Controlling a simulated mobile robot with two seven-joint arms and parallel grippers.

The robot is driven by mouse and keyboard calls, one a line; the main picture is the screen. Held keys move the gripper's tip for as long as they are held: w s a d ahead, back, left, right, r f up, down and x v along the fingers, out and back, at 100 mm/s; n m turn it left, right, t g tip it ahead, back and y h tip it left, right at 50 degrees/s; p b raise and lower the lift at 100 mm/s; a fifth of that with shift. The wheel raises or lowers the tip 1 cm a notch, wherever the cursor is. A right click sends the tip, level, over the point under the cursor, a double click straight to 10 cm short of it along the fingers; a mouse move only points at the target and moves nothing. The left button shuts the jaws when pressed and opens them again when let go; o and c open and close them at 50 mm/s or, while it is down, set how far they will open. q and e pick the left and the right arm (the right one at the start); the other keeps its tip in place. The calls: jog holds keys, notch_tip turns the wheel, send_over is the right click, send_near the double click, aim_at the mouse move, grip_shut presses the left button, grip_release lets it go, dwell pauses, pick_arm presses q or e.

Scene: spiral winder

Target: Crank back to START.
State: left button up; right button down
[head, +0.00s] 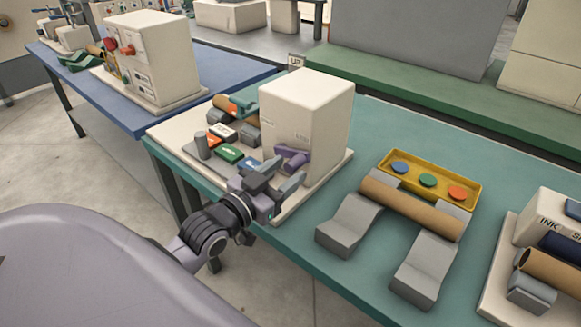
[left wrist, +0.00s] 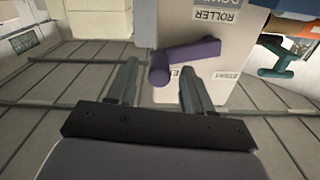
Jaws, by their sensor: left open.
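The winder (head: 305,115) is a cream box on a pale base at the left end of the green table. A purple crank (head: 291,157) sticks out low on its front side. In the left wrist view the crank (left wrist: 188,60) shows an arm and a round knob, with a START label (left wrist: 226,76) to the right below its arm. The knob hangs over another label and partly hides it. My left gripper (head: 277,178) is open at the crank. In the left wrist view its two fingers (left wrist: 158,88) stand either side of the knob. I cannot tell whether they touch it.
Coloured blocks (head: 230,153) and a brown roll (head: 236,105) lie on the winder's base. A yellow tray (head: 430,180) with three coloured discs, a brown tube (head: 411,208) and grey cradles (head: 349,226) stand to the right. A blue table (head: 110,90) is at the left.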

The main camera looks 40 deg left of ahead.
pick_arm(q)
jog(key=shift+w+d, duration=0.1)
jog(key=shift+w, duration=0.85)
grip_shut()
pick_arm(e)
jog(key=shift+r, duration=0.1)
